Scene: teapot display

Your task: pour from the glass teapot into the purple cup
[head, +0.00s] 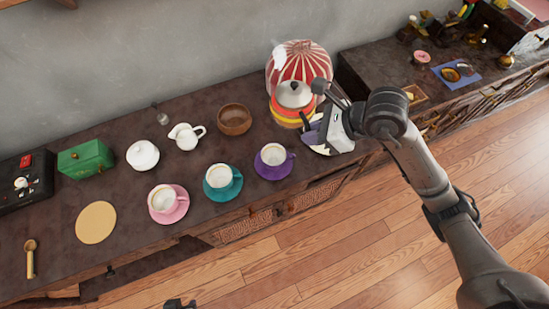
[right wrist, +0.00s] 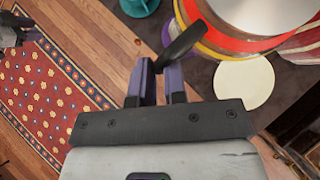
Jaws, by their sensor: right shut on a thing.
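The glass teapot (head: 290,116) has a grey lid and red and yellow bands. It is at the right end of the long counter and also shows in the right wrist view (right wrist: 232,44). My right gripper (head: 312,127) is shut on its dark handle (right wrist: 182,42), which passes between the fingers. Whether the teapot touches the counter is unclear. The purple cup (head: 273,155) stands upright on a purple saucer (head: 285,171), left of and nearer than the teapot. A dark piece at the head view's bottom edge may be my left gripper (head: 180,303); its jaws are unclear.
A red-and-white striped dome (head: 310,57) stands behind the teapot. Teal (head: 221,176) and pink (head: 165,199) cups stand left of the purple one. A wooden bowl (head: 234,119) and a white creamer (head: 186,135) are behind them. A pale disc (right wrist: 244,82) lies near the teapot.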

